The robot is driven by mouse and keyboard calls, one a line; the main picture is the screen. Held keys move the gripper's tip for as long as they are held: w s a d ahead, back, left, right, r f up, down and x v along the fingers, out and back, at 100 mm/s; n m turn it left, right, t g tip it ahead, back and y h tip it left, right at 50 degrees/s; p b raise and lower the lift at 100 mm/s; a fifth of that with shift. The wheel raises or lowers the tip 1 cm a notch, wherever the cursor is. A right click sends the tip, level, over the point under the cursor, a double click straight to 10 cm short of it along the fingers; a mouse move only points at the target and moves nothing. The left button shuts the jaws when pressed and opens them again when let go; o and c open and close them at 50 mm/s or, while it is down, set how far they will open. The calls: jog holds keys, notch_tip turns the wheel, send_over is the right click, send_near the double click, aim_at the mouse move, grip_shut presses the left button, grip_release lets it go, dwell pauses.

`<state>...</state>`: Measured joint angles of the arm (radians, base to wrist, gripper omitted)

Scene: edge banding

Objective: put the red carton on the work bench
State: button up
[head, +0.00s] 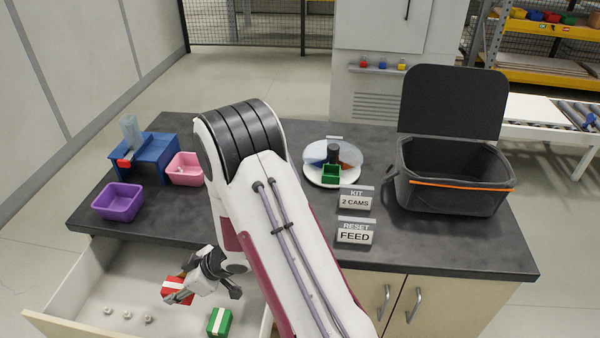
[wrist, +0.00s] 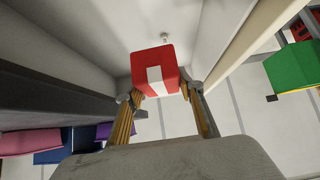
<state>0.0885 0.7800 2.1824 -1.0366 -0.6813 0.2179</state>
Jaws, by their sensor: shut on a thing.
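The red carton (head: 177,291), with a white band, is held at the tips of my gripper (head: 190,281) over the open drawer (head: 70,325). In the wrist view the red carton (wrist: 155,70) sits between the two fingertips of my gripper (wrist: 161,93), which is shut on it. The carton looks lifted off the drawer floor, though the exact gap is hard to tell. The dark top of the work bench (head: 440,236) lies behind and above the drawer. My arm covers part of the bench.
A green carton (head: 219,321) and several small knobs (head: 127,315) are in the drawer. On the bench stand a purple bin (head: 118,203), pink bin (head: 185,171), blue stand (head: 150,150), round divided tray (head: 333,163), two signs (head: 356,233) and a black open box (head: 450,180). The front right bench top is clear.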

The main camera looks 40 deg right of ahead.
aim_at(177, 286)
notch_tip(177, 286, up, 21)
jog(key=w+d+m+t+h, duration=0.25)
jog(key=d+m, duration=0.25)
jog(key=d, duration=1.6)
jog(key=s+d+m+h, duration=0.2)
jog(key=s+d, duration=0.1)
jog(key=d, duration=0.7)
jog(key=s+d+m+h, duration=0.2)
jog(key=s+d, duration=0.2)
jog(key=d, duration=0.6)
jog(key=shift+w+a+f, duration=0.1)
jog(key=shift+a+f, duration=0.05)
jog(key=shift+f, duration=1)
jog(key=shift+w+a+f, duration=0.1)
jog(key=shift+f, duration=1)
jog(key=shift+f, duration=0.1)
jog(key=shift+f, duration=3)
jog(key=shift+f, duration=1.85)
jog(key=shift+f, duration=0.15)
